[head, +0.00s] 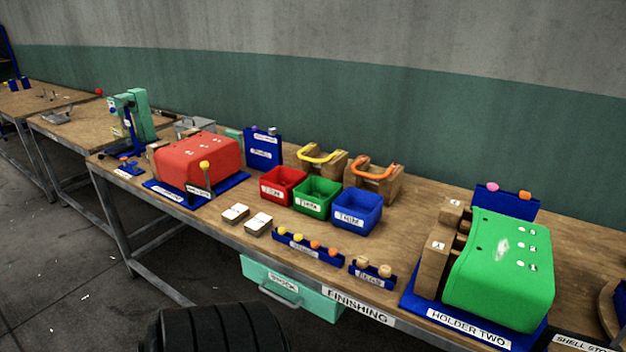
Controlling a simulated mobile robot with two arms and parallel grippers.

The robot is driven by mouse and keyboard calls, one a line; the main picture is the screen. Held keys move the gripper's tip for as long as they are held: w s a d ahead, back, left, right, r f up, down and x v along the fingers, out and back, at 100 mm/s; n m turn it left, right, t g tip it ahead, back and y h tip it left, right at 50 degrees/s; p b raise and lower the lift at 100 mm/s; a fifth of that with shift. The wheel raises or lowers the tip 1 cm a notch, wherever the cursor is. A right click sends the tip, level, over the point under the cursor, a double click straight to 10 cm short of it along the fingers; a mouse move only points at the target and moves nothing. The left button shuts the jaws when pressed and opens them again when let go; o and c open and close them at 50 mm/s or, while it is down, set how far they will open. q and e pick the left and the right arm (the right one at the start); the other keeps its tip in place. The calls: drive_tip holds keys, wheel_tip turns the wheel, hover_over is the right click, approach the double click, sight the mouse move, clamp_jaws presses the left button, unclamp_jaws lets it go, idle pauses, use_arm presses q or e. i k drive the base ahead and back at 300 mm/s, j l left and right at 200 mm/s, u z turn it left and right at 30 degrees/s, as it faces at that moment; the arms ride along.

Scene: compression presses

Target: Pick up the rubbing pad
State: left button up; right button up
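No object in the head view is readably labelled as the rubbing pad. Two small flat blocks with white labelled tops, a left one (235,213) and a right one (258,224), lie side by side near the front edge of the finishing table (190,222); their print is too small to read. I cannot tell whether either is the pad. Neither of my grippers is in view.
A red housing (205,160) stands left; a green one (500,265) stands right on a blue base. Red (282,186), green (316,197) and blue (357,211) bins stand between, behind the blocks. A teal drawer (290,287) hangs below. Floor at left is clear.

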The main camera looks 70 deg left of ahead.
sight(237, 213)
drive_tip(key=u, duration=2.6)
